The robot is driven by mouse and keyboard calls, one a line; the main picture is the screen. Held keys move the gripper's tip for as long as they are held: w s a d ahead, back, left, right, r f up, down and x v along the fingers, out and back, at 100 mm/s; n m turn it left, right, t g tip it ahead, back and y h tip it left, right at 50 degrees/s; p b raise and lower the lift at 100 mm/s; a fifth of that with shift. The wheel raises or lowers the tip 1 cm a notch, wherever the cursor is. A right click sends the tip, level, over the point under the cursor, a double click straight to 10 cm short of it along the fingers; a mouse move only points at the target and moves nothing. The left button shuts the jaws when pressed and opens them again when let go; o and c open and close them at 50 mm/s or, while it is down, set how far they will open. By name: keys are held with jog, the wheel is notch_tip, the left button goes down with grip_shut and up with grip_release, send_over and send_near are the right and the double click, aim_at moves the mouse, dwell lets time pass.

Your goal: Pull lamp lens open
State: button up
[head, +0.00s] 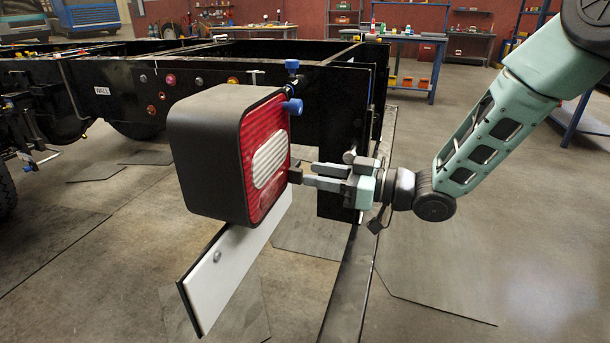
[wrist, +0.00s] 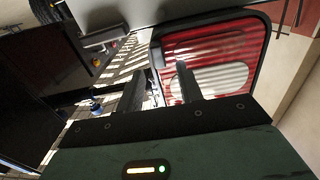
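The lamp is a black box housing (head: 205,150) with a red ribbed lens (head: 250,130) that has a white oval area. The lens is flush against the housing in the head view. My gripper (head: 297,175) is at the lens's right edge, with its fingers pointing left. In the wrist view my gripper (wrist: 160,88) has its two fingers apart. One overlaps the lens (wrist: 225,50) and the other lies left of its edge. I cannot tell whether a finger touches the lens.
A black chassis frame (head: 215,80) stands behind the lamp, with blue knobs (head: 292,106) close to the lens's upper right. A white plate (head: 235,260) hangs below the lamp. A workbench (head: 410,40) stands far back. The floor at the lower right is clear.

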aim_at(302, 172)
jog(key=shift+x, duration=1.75)
grip_shut()
